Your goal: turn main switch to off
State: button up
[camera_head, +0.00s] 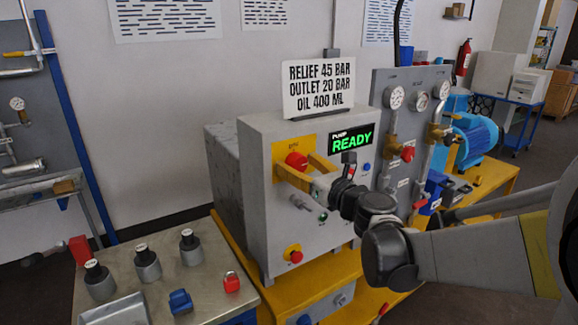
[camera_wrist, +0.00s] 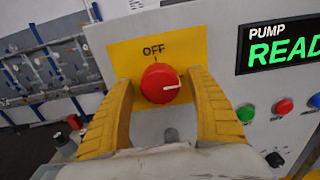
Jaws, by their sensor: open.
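The main switch is a round red knob (camera_wrist: 160,83) on a yellow plate (camera_wrist: 188,44) on the front of a grey cabinet. It also shows in the head view (camera_head: 296,160). In the wrist view its white pointer mark points to the right, while the word OFF and a tick stand above the knob. My gripper (camera_wrist: 160,80) is open, with one yellow finger on each side of the knob. In the wrist view, gaps show between the fingers and the knob. In the head view my gripper (camera_head: 303,172) reaches the plate from the right.
The cabinet (camera_head: 260,220) has a green READY display (camera_head: 352,143), small buttons and a lower red button (camera_head: 293,254) on yellow. A steel table (camera_head: 140,262) with weights stands at left. A gauge panel (camera_head: 380,95) with pipes stands at right.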

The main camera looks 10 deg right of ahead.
jog(key=c, duration=1.2)
jog(key=n+p, duration=0.1)
jog(key=n, duration=0.3)
jog(key=shift+n, duration=0.4)
jog(key=n, duration=0.4)
jog(key=shift+n+p, duration=0.3)
jog(key=shift+p, duration=0.05)
jog(key=n, duration=0.4)
jog(key=shift+n+p, duration=0.4)
jog(key=shift+n, duration=1.9)
